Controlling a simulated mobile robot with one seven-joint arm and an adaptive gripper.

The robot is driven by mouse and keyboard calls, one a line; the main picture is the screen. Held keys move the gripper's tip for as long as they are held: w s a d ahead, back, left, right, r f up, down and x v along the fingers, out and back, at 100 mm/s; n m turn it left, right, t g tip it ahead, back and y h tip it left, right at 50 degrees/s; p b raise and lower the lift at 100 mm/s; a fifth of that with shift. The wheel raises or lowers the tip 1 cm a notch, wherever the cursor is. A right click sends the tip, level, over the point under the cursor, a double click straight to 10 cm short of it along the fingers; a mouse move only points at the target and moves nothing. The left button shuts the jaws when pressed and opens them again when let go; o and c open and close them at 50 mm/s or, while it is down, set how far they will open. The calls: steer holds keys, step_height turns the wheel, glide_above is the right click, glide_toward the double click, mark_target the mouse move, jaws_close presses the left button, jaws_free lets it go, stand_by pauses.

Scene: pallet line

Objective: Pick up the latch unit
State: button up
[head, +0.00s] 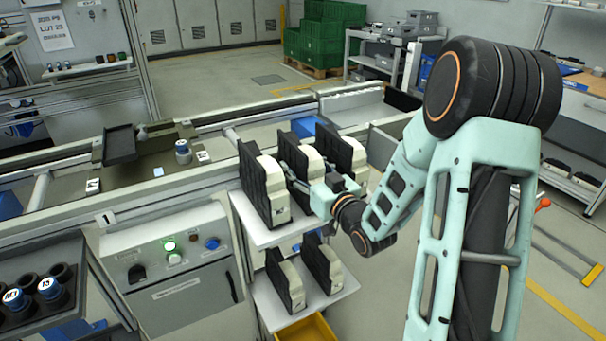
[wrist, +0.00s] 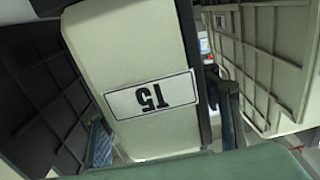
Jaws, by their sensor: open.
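Several tall latch units with a black ribbed side and a cream side stand upright on a white two-level rack. On the top shelf are a front unit (head: 263,186), a middle unit (head: 301,158) and a rear unit (head: 340,152). My gripper (head: 296,178) is at the middle unit, its arm coming from the right. In the wrist view, a cream unit face with an upside-down T5 label (wrist: 151,96) stands between my open fingers (wrist: 165,135). Contact cannot be told. Neighbouring units stand close on the left (wrist: 45,105) and right (wrist: 265,60).
Two more units (head: 285,280) stand on the lower shelf, above a yellow bin (head: 307,329). A control panel (head: 172,255) is left of the rack, and a conveyor line (head: 60,195) runs behind it. Gaps between top-shelf units are narrow.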

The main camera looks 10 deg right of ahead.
steer(key=c, duration=1.5)
steer(key=shift+r, duration=0.15)
